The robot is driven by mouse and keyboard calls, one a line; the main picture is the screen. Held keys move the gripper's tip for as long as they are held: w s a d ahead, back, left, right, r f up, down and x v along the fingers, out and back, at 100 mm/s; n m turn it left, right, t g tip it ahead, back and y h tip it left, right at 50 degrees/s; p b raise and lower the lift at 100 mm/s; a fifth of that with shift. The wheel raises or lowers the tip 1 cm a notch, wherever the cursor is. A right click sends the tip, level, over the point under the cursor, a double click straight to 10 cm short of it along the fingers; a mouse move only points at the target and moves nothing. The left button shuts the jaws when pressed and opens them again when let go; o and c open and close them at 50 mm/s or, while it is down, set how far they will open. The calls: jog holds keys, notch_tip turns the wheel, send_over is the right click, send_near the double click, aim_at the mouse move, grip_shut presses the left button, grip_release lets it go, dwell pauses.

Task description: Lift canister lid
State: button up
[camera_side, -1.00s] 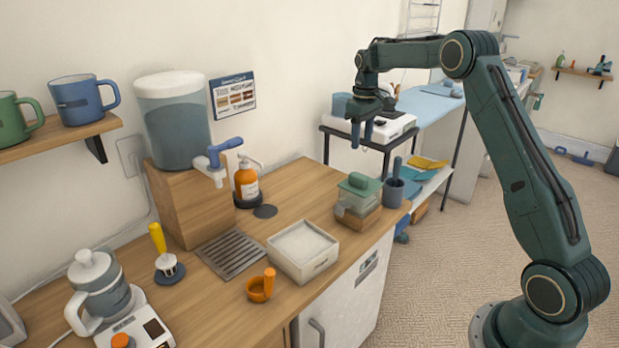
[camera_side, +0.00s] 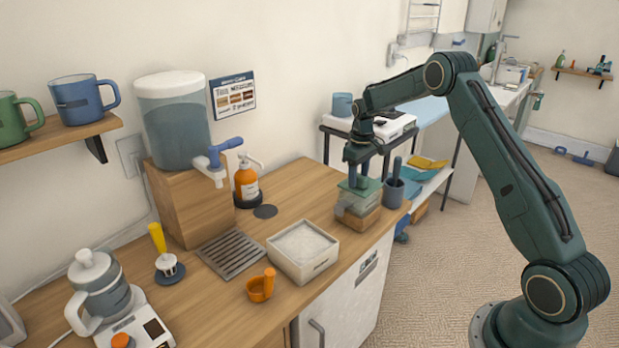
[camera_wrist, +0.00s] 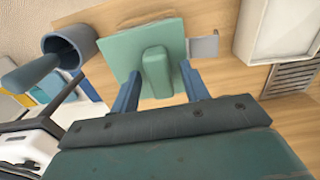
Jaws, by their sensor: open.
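The canister (camera_side: 357,201) is a clear square box on a wooden base near the right end of the wooden counter. Its green lid (camera_side: 373,187) is on top. In the wrist view the lid (camera_wrist: 120,57) is a green square with a raised block handle (camera_wrist: 156,72) in its middle. My gripper (camera_side: 357,176) points down right over the lid. In the wrist view my gripper (camera_wrist: 160,85) is open, with one blue finger on each side of the handle. I cannot tell whether the fingers touch the handle or the lid plate.
A blue-grey cup (camera_side: 393,193) with a tool in it stands close to the canister's right. A white tray (camera_side: 303,271) sits to the left, by a drain grille (camera_side: 231,254). An orange scoop (camera_side: 260,289) and pump bottle (camera_side: 246,184) stand farther left.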

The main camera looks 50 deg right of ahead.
jog(key=shift+f, duration=0.25)
grip_shut()
jog(key=shift+d+r, duration=0.1)
jog(key=shift+w+d+r+y, duration=0.2)
jog(key=shift+r+y, duration=0.15)
jog(key=shift+y, duration=0.55)
jog(key=shift+d+r+y, duration=0.1)
jog(key=shift+r+y, duration=0.15)
jog(key=shift+y, duration=0.15)
jog(key=shift+d+r, duration=0.15)
jog(key=shift+r, duration=0.05)
